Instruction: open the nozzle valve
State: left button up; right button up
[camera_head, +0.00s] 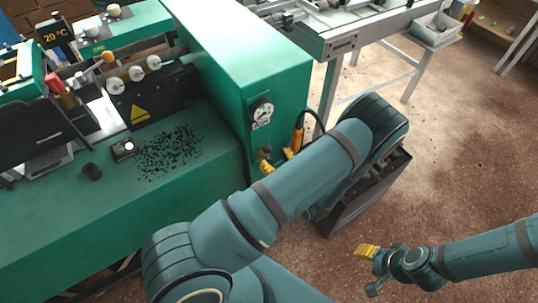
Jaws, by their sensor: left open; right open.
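A small brass-yellow fitting (264,161), which looks like the nozzle valve, sits low on the green machine's end face, below a round gauge (262,112). Its lever position is too small to tell. An orange nozzle-like part (296,138) with a black hose is just right of it. My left arm crosses the middle in front of this area, and its gripper is hidden behind the arm links. My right gripper (368,270) is open and empty above the floor at lower right, apart from the valve.
The green machine (215,150) fills the left, with dark scraps (168,152) scattered on its top. A dark open bin (350,212) stands on the floor behind my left arm. A metal-framed conveyor table (345,42) stands at the back. The brown floor at right is mostly clear.

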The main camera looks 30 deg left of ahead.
aim_at(268, 149)
dwell(0.4)
pick_arm(q)
jog(key=shift+x, duration=2)
jog(key=shift+c, duration=0.4)
jog(key=c, duration=0.8)
jog(key=shift+o, duration=0.2)
